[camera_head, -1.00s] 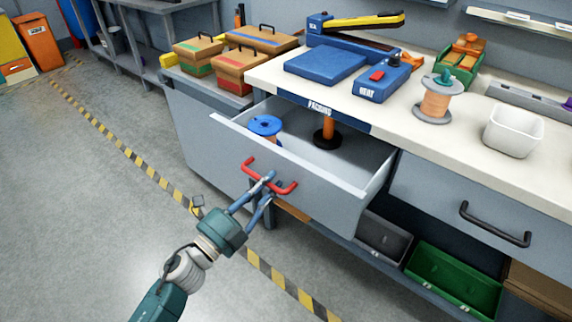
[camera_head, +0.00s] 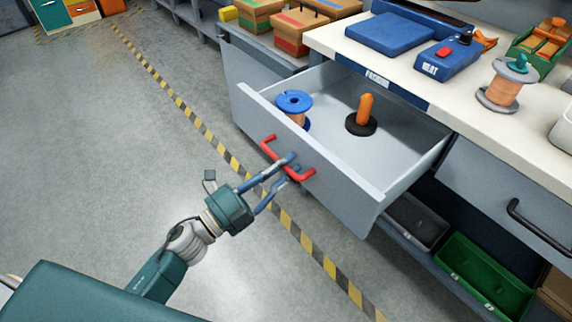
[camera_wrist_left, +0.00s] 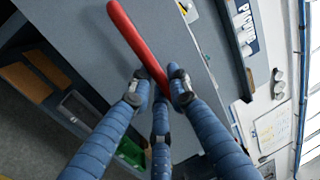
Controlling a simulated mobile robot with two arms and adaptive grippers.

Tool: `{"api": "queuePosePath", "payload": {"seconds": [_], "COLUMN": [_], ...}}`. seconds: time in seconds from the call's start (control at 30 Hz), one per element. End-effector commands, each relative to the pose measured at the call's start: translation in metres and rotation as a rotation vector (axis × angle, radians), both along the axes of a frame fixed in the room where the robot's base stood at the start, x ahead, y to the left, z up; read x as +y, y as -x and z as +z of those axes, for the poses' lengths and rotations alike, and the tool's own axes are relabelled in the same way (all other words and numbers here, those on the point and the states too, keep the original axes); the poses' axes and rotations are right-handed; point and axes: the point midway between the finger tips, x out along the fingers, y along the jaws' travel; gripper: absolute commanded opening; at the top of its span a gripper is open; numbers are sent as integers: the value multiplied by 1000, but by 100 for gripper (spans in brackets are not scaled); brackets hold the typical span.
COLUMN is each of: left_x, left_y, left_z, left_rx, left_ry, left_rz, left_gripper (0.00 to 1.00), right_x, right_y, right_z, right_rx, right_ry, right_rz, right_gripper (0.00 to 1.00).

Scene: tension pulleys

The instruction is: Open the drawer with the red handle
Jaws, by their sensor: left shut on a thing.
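The drawer (camera_head: 335,172) with the red handle (camera_head: 270,147) stands pulled well out from the workbench. Inside it are a blue-flanged spool (camera_head: 294,103) and an orange-handled tool on a black round base (camera_head: 361,124). My right gripper is not in view.
The benchtop (camera_head: 400,60) holds a blue heat device (camera_head: 447,60) and a copper-coloured spool (camera_head: 505,87). A closed drawer with a black handle (camera_head: 535,226) is to the right. A green bin (camera_head: 485,275) sits below. The floor at left is open.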

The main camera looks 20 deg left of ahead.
Motion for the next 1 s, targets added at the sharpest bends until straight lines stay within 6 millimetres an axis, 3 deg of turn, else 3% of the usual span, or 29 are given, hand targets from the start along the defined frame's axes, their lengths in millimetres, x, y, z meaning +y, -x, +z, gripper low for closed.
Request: {"api": "queuePosePath", "payload": {"seconds": [0.03,0.1,0.47,1.0], "left_x": [1,1,3,60], "left_y": [-1,-1,3,81], "left_z": [2,2,-1,-19], "left_rx": [-3,-3,1,2], "left_ry": [1,1,0,1], "left_rz": [1,1,1,2], "left_gripper": [21,33,33,33], "right_x": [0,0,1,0], "right_y": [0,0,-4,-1], "right_z": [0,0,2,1], "right_rx": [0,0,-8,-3], "right_ry": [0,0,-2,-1], "right_rz": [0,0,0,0], "right_gripper": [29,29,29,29]}}
